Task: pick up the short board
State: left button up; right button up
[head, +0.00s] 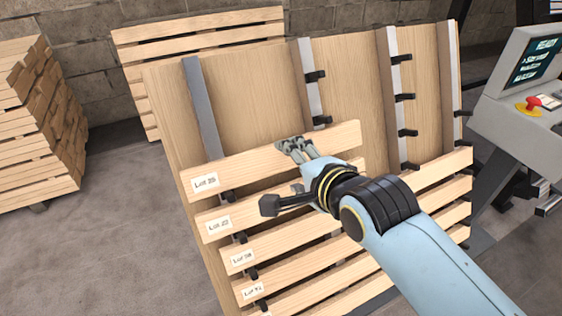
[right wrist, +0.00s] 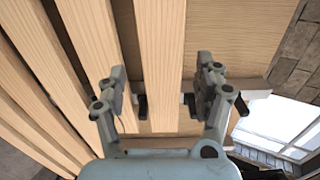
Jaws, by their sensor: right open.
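The short board (head: 240,165) is the top slat on the tilted rack, labelled at its left end, and ends well before the longer slats below. My right gripper (head: 293,167) is over its middle, one finger near the upper edge and the other near the lower edge. In the right wrist view the open gripper (right wrist: 162,88) has its fingers on either side of the short board (right wrist: 160,40), with gaps between fingers and wood. Whether the fingertips reach past the board's face is unclear. My left gripper is out of view.
Several longer labelled slats (head: 290,237) lie below on black pegs. The rack's plywood back (head: 250,95) carries metal uprights (head: 310,80) with empty pegs. A pallet stack (head: 35,130) stands at left, a control console (head: 525,100) with a red button at right.

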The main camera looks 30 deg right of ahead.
aim_at(283, 158)
jog(key=b+x, duration=0.1)
jog(key=x, duration=0.2)
jog(key=shift+d+f+b, duration=0.1)
jog(key=shift+f+b, duration=0.05)
jog(key=shift+b, duration=0.15)
jog(key=b+x, duration=0.4)
jog(key=shift+d, duration=0.3)
jog(key=shift+w+f+b, duration=0.1)
jog(key=shift+w+b, duration=0.2)
jog(key=shift+w, duration=0.15)
jog(key=c, duration=1.1)
